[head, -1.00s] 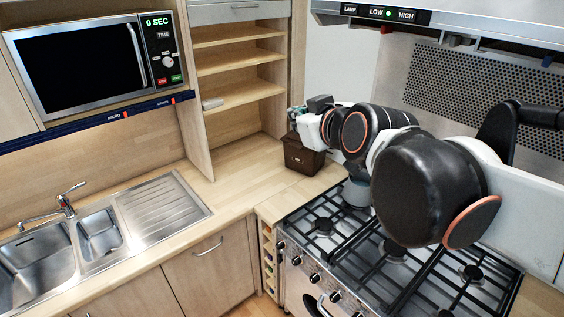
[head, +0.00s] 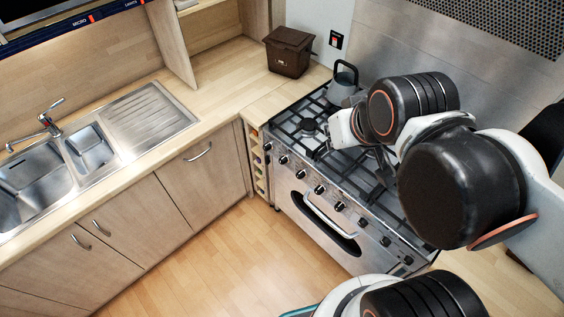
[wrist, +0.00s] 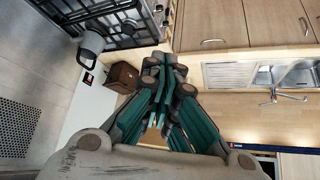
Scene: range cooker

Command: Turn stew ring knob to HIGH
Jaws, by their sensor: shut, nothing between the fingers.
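The cooker's front panel (head: 329,199) shows in the head view with a row of black knobs, including a knob at the left end (head: 268,147) and one further right (head: 340,206). I cannot read their labels or tell which is the stew ring knob. In the wrist view my gripper (wrist: 163,62) is shut and empty, its teal fingers together. Part of the cooker (wrist: 110,25) is beyond it at the upper left, apart from the fingers. In the head view my arm hides the gripper and much of the right side of the hob.
A grey kettle (head: 343,85) stands at the hob's back left. A brown box (head: 289,52) sits on the corner worktop. The oven handle (head: 331,222) juts out below the knobs. The sink (head: 40,175) is at the left. The wooden floor (head: 235,255) before the cooker is clear.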

